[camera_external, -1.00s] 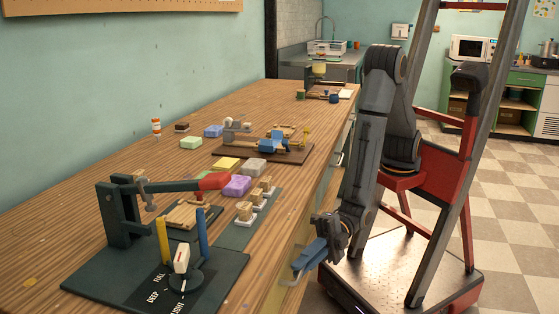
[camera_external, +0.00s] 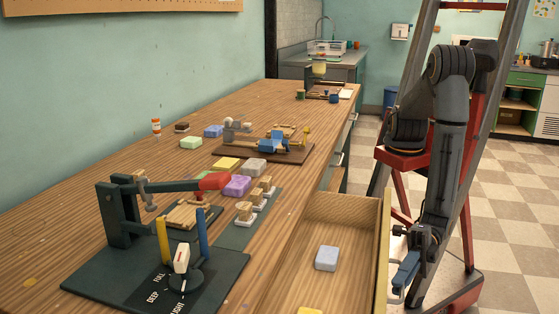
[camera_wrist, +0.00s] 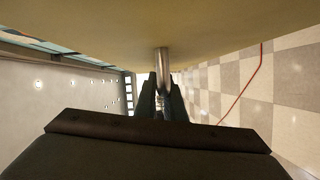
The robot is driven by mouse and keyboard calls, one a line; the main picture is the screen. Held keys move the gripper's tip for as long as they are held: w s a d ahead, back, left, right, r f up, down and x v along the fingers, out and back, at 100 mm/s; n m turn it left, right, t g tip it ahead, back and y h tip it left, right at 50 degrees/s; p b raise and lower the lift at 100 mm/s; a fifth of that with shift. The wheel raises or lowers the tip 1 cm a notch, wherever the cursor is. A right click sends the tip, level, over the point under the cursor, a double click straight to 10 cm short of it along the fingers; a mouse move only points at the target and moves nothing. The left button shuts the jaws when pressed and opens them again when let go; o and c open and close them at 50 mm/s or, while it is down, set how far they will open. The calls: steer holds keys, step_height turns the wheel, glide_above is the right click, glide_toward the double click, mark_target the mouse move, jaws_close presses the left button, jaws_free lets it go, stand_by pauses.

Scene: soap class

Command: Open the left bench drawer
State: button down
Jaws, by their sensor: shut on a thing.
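The left bench drawer (camera_external: 340,214) is pulled well out from under the wooden bench. A pale blue soap bar (camera_external: 327,258) lies inside it, and part of a yellow bar (camera_external: 309,311) shows at the bottom edge. My gripper (camera_external: 399,290) is at the outer side of the drawer front, shut on its handle. The wrist view shows the dark fingers (camera_wrist: 160,98) closed around the metal handle bar (camera_wrist: 161,62), with the pale drawer front (camera_wrist: 120,30) above it. The drawer's nearest end is cut off by the picture edge.
The bench top (camera_external: 100,175) carries a lever press (camera_external: 125,215), several coloured soap bars and a dark board with a blue tool (camera_external: 274,142). Checkered floor (camera_external: 510,220) lies open to the right of my base.

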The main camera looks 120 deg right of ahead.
steer(key=shift+s+a+p, duration=0.65)
steer(key=shift+s+a, duration=0.8)
steer(key=shift+s, duration=0.1)
steer(key=c, duration=1.8)
jaws_free()
steer(key=shift+c, duration=0.2)
steer(key=shift+s, duration=0.1)
steer(key=v, duration=0.7)
steer(key=shift+s+p, duration=0.25)
steer(key=shift+p, duration=0.05)
